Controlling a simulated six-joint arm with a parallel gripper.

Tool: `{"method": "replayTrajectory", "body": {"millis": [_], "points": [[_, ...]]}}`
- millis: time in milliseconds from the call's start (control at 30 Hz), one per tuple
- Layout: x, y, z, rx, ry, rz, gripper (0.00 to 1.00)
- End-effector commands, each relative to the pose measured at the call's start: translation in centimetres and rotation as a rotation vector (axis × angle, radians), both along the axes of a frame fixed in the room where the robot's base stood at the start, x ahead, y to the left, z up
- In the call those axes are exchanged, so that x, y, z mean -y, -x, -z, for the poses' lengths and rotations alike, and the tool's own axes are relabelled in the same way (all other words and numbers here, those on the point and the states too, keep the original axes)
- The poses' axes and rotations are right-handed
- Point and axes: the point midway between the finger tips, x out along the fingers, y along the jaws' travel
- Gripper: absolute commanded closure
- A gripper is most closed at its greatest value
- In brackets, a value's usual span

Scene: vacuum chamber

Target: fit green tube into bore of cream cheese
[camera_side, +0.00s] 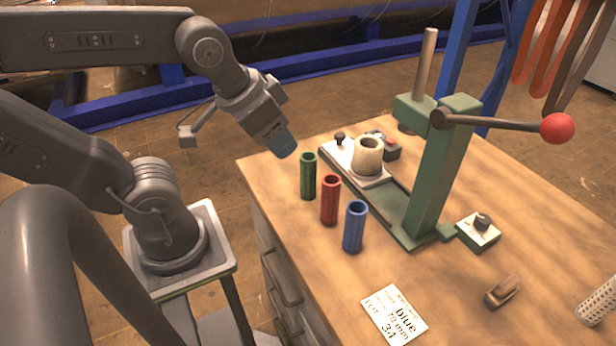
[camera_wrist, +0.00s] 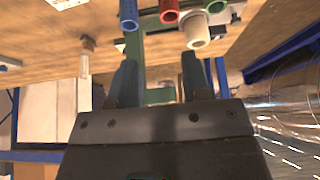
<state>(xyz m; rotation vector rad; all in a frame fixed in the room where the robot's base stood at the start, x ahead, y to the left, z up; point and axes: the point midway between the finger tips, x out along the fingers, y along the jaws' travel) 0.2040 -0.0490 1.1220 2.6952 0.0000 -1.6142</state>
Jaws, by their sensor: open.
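The green tube (camera_side: 308,176) stands upright and open-topped at the left end of a row of three tubes on the wooden bench. In the wrist view the green tube (camera_wrist: 214,6) is at the top edge, partly cut off. The thick cream cylinder (camera_side: 367,156), which I take for the cream cheese, sits on a plate of the green press with its open bore facing up; it also shows in the wrist view (camera_wrist: 195,32). My gripper (camera_side: 287,148) is open and empty, up and left of the green tube, apart from it. Its two fingers (camera_wrist: 160,82) show in the wrist view.
A red tube (camera_side: 330,200) and a blue tube (camera_side: 355,227) stand close beside the green one. The press (camera_side: 436,165) rises right of the cream cylinder, its red-knobbed lever (camera_side: 557,129) reaching right. A label card (camera_side: 394,316) lies at the front.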

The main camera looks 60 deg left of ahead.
Motion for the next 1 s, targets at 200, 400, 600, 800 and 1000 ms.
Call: {"method": "replayTrajectory", "body": {"millis": [200,400,600,800,1000], "points": [[0.0,0.0,0.0,0.000,0.000,0.000,0.34],[0.0,0.0,0.0,0.000,0.000,0.000,0.28],[-0.3,-0.1,0.8,-0.029,-0.096,0.104,0.28],[-2.3,-0.7,4.2,-0.189,-0.574,0.676,0.28],[-4.1,-2.7,6.4,-0.412,-1.107,1.398,0.28]]}}
